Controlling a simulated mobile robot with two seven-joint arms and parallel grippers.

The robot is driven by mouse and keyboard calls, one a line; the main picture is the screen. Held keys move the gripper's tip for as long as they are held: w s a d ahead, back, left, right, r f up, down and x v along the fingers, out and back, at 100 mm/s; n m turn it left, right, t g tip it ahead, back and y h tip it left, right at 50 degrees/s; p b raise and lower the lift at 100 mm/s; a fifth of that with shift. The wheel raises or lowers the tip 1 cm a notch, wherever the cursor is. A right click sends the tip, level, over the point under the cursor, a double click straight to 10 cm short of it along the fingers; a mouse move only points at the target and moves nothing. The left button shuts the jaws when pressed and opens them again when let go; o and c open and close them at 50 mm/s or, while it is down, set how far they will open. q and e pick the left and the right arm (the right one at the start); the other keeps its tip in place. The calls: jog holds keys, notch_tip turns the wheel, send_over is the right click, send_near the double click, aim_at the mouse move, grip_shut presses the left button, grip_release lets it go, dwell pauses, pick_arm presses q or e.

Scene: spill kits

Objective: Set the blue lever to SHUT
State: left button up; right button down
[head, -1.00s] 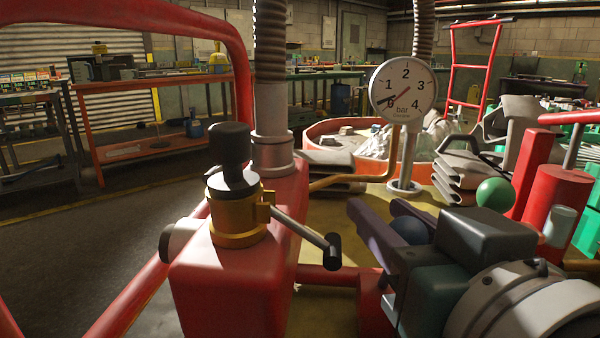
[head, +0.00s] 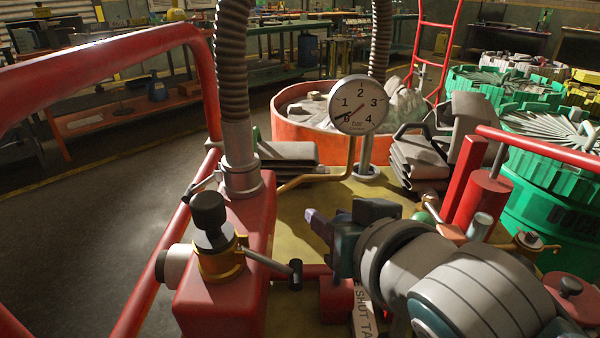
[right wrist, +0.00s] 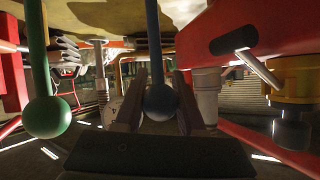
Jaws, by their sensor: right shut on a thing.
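The blue lever shows in the right wrist view as a dark blue rod ending in a round blue knob (right wrist: 161,103). The knob sits between the two fingers of my right gripper (right wrist: 160,117), which is shut on it. In the head view my right gripper (head: 318,225) points left over the yellow deck, and its body and wrist hide the blue knob. My left gripper is in neither current view.
A green-knobbed lever (right wrist: 46,117) stands beside the blue one. A red block with a brass valve (head: 219,262) and its black-tipped handle (head: 295,273) lies left of the gripper. A pressure gauge (head: 359,104) stands behind, its needle near 0. Red rails (head: 105,65) edge the deck.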

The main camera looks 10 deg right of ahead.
jog(key=shift+d+f, duration=0.1)
jog(key=shift+f, duration=0.2)
jog(key=c, duration=1)
grip_release()
jog(key=o, duration=0.5)
jog(key=shift+r, duration=0.1)
jog(key=p+v, duration=0.3)
jog(key=v, duration=0.7)
